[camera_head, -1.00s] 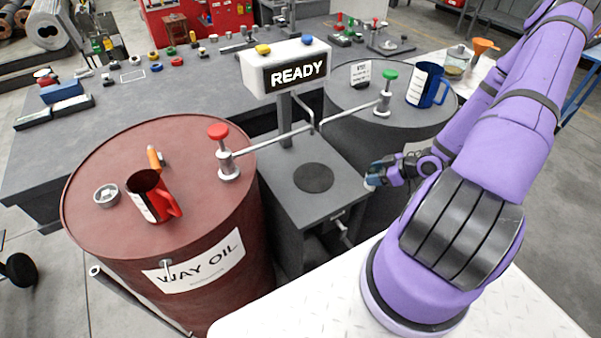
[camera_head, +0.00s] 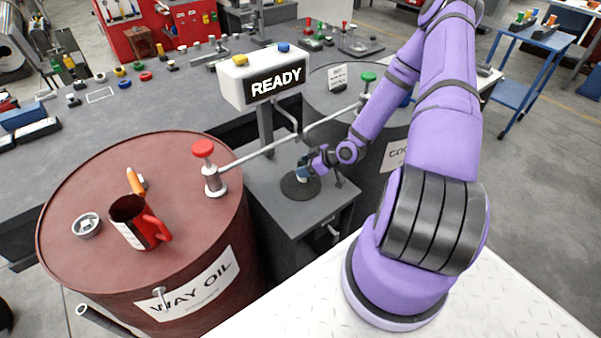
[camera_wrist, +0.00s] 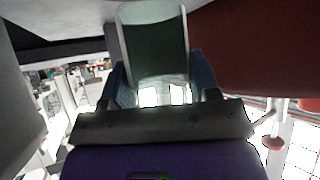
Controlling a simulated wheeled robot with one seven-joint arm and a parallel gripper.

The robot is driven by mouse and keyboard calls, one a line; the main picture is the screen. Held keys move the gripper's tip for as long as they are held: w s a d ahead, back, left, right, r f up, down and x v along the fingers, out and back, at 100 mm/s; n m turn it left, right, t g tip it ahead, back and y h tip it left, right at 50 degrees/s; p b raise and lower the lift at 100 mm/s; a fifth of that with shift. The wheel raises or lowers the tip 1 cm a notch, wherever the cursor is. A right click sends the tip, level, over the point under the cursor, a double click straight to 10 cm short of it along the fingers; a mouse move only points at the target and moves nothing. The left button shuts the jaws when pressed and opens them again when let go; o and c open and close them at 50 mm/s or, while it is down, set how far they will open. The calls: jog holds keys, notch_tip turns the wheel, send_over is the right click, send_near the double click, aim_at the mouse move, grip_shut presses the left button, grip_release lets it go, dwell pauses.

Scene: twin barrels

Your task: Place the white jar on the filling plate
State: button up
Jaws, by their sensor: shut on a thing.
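The filling plate (camera_head: 293,191) is a dark round disc on the grey stand between the two barrels. My gripper (camera_head: 304,171) is over this plate, shut on the small white jar (camera_head: 302,176). In the head view the jar looks tiny and is partly covered by the fingers. I cannot tell whether its base touches the plate or hangs just above it. In the wrist view the jar (camera_wrist: 153,45) shows as a pale-rimmed, grey-green cylinder between the blue fingers.
The red barrel (camera_head: 90,190) stands left, carrying a red mug (camera_head: 134,224), and the dark barrel (camera_head: 330,105) stands behind right. A pipe (camera_head: 268,146) with red and green valve knobs crosses behind the plate. The READY sign box (camera_head: 262,76) rises above the stand.

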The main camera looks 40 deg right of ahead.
jog(key=shift+w+a+f, duration=0.1)
jog(key=shift+w+a, duration=0.35)
jog(key=shift+w, duration=0.15)
jog(key=shift+f, duration=1.75)
jog(key=shift+f, duration=0.1)
jog(key=o, duration=1)
jog(key=shift+o, duration=0.2)
jog(key=shift+r, duration=0.2)
jog(key=v, duration=1.1)
jog(key=shift+s+d+r, duration=0.2)
jog(key=shift+s+r, duration=0.05)
jog(key=shift+s, duration=0.05)
